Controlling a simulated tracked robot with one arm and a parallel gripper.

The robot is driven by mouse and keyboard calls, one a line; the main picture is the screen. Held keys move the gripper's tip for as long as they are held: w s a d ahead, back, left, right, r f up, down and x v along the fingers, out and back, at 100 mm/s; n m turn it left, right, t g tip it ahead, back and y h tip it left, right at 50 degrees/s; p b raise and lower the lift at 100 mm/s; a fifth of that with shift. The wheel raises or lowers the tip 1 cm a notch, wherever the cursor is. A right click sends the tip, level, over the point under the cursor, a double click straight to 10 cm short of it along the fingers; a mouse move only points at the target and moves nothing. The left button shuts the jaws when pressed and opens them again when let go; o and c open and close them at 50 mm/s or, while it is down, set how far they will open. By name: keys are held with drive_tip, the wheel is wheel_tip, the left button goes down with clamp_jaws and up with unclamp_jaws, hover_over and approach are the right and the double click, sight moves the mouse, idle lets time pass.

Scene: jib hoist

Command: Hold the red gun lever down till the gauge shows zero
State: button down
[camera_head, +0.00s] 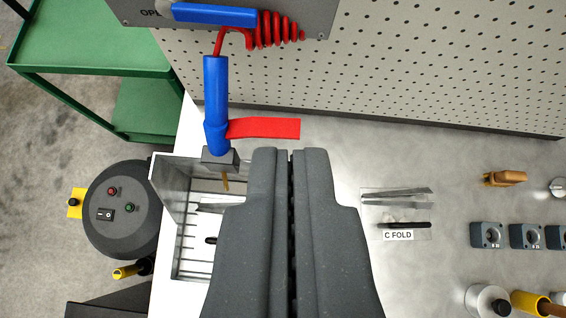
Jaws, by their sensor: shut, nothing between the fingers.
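The blue air gun (216,100) is upright near the upper left of the middle, its brass nozzle (226,182) pointing down over a metal bin. Its red lever (264,128) sticks out to the right from the gun's lower part. My gripper (291,155) is shut and empty, its fingertips just below the lever's right part in the picture. I cannot tell whether they touch the lever. A gauge is not seen in this view.
A red coiled hose (275,30) runs from the gun by a grey panel. The metal bin (172,185) partly hides behind my gripper. A "C FOLD" plate (398,235) with metal strips, grey blocks (487,235) and a yellow-handled tool (530,303) lie right. A pegboard (420,60) stands behind.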

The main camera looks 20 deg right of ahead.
wheel_tip(320, 180, down, 6)
drive_tip(key=w+g+p, duration=0.1)
drive_tip(key=w, duration=0.1)
drive_tip(key=shift+a+r+m+h, duration=0.2)
drive_tip(key=shift+a+m+h, duration=0.1)
drive_tip(key=shift+a, duration=0.15)
drive_tip(key=shift+w, duration=0.1)
drive_tip(key=p, duration=0.2)
hover_over(286, 120)
drive_tip(key=s+a, duration=0.1)
drive_tip(key=s, duration=0.1)
wheel_tip(286, 120, down, 7)
wheel_tip(286, 120, down, 2)
drive_tip(key=shift+s+f+p, duration=0.15)
drive_tip(key=shift+p, duration=0.15)
drive_tip(key=shift+f, duration=0.85)
drive_tip(key=shift+f, duration=0.1)
